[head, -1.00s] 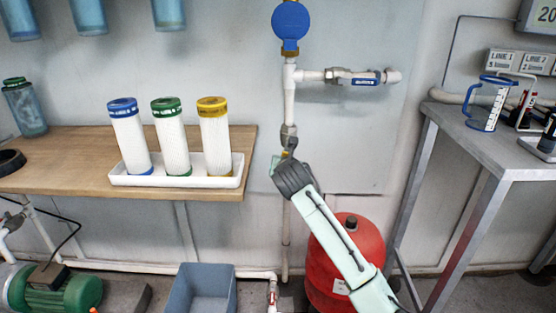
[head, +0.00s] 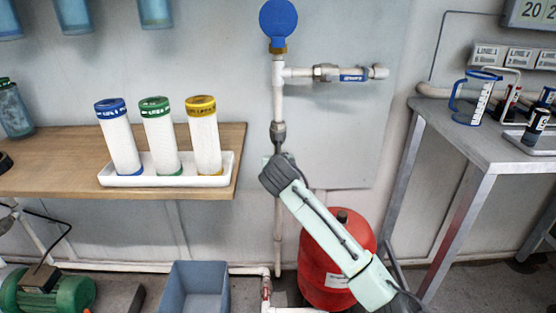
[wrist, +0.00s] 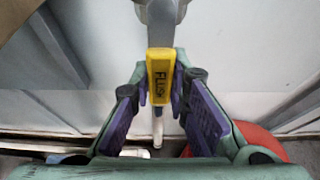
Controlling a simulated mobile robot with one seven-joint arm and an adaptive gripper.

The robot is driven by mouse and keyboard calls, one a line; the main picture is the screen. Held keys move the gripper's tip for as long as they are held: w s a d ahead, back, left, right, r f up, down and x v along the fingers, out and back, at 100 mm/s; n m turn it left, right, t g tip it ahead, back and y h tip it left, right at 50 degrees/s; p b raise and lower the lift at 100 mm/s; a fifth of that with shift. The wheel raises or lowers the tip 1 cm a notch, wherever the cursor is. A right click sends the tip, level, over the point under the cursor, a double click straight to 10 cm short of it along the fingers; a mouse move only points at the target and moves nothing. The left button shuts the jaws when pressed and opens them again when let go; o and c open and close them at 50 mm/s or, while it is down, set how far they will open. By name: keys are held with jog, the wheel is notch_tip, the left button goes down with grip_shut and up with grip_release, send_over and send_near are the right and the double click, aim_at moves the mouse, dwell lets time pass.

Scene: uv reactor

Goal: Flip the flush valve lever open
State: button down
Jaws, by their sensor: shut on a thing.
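The flush valve lever is a yellow handle marked FLUSH (wrist: 160,74) and hangs down from a grey valve body (wrist: 162,14) in the wrist view. My gripper (wrist: 164,96) has its purple-padded fingers on both sides of the lever and is shut on it. In the head view my gripper (head: 278,172) is at the vertical white pipe, just below a grey fitting (head: 277,132). It hides the lever there.
A horizontal branch with a blue-handled valve (head: 352,78) is above. A red tank (head: 322,285) stands below my arm. A wooden bench (head: 60,150) with a white tray (head: 165,179) is at left, a metal table (head: 480,140) at right. A grey bin (head: 195,290) is on the floor.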

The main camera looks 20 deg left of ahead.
jog(key=c, duration=1.5)
grip_release()
jog(key=shift+d, duration=0.1)
jog(key=shift+s, duration=0.1)
jog(key=v, duration=1.1)
jog(key=shift+s+r, duration=0.2)
jog(key=shift+s, duration=0.15)
